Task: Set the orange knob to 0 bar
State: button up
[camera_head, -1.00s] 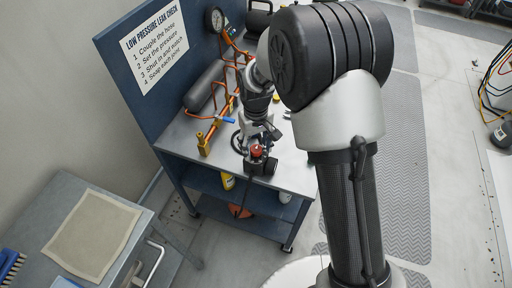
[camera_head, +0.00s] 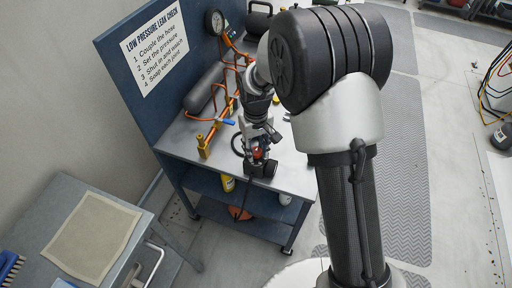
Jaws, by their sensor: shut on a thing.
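The orange knob (camera_head: 258,153), looking orange-red here, sits on a small dark device at the front edge of the blue bench's grey top. My gripper (camera_head: 258,150) is at the knob, shut on it from above. The fingers cover most of the knob, so only a small patch of its colour shows. Any pressure marks on it are too small to read. A round pressure gauge (camera_head: 214,22) is at the upper edge of the bench's back panel; its needle cannot be read.
The bench top (camera_head: 182,138) carries a grey cylinder (camera_head: 204,88), orange pipes and a brass fitting (camera_head: 203,147). A sign (camera_head: 155,47) is on the back panel. A grey table with a beige mat (camera_head: 92,236) stands at the lower left. My arm hides the bench's right side.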

jog(key=shift+n, duration=0.4)
jog(key=n+p, duration=0.2)
jog(key=n, duration=0.1)
jog(key=shift+n, duration=0.4)
jog(key=n+p, duration=0.1)
jog(key=n, duration=0.3)
jog(key=n+p, duration=0.1)
jog(key=n, duration=0.4)
jog(key=shift+n+p, duration=0.65)
jog(key=shift+n, duration=1.65)
jog(key=o, duration=1.1)
